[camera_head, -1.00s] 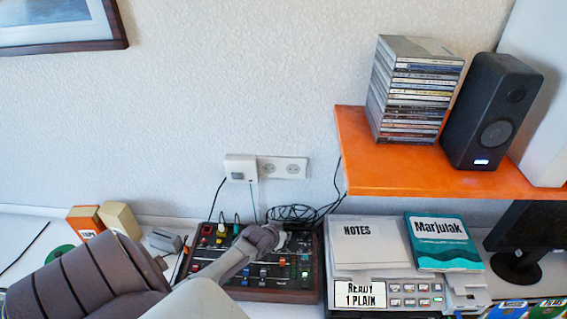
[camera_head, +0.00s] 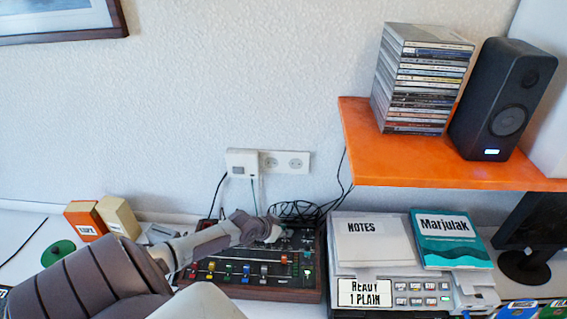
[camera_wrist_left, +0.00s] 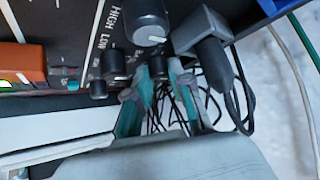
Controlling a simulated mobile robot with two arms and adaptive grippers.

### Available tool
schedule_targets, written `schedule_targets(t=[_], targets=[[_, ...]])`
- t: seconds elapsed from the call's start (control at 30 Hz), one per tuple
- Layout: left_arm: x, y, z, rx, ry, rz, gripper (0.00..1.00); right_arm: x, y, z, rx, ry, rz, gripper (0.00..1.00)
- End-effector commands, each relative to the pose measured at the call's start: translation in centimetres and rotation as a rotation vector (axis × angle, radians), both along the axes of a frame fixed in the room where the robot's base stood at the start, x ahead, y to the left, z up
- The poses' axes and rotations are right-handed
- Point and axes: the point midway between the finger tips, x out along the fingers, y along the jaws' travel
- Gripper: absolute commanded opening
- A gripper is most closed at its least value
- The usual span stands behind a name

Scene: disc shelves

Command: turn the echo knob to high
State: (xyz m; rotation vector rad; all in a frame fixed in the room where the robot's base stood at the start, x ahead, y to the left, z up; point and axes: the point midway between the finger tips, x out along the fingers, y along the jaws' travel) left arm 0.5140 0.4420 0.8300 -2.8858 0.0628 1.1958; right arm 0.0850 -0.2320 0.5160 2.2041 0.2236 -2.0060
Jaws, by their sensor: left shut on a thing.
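The mixer (camera_head: 322,284) is a dark console with wooden sides, many coloured sliders and knobs, on the desk below the wall socket. My left gripper (camera_head: 274,230) is over its back part and hides some controls there. In the left wrist view the left gripper's teal-padded fingers (camera_wrist_left: 158,98) are around a small dark knob (camera_wrist_left: 158,68), shut on it as far as the view shows. A larger silver-topped knob (camera_wrist_left: 148,27) is beside it, near the printed words HIGH and LOW. I cannot read an echo label. My right gripper is not in view.
Cable plugs (camera_wrist_left: 205,45) stand close beside the fingers, with black cables (camera_head: 295,209) behind the mixer. A stack of papers and books (camera_head: 365,245) is at the mixer's right. An orange shelf (camera_head: 450,172) with CDs (camera_head: 420,80) and a speaker (camera_head: 505,98) hangs above right.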

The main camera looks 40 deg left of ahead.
Motion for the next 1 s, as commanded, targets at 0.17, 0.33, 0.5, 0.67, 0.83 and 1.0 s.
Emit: schedule_targets(t=[0.17,0.33,0.5,0.67,0.83,1.0], targets=[[0.2,0.1,0.2,0.000,-0.005,0.001,0.34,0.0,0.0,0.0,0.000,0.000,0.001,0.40],[0.1,0.1,0.1,0.000,-0.003,0.001,0.46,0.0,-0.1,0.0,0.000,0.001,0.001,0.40],[0.1,0.1,0.1,0.001,-0.002,0.002,0.46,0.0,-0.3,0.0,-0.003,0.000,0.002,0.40],[-0.3,0.1,0.3,0.001,0.000,0.001,0.46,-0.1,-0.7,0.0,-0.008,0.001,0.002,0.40],[-1.7,0.1,1.6,0.003,-0.001,-0.001,0.46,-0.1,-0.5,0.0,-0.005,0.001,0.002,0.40],[-3.5,0.2,3.5,0.002,-0.001,-0.002,0.46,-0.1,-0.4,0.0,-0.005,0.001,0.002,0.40]])
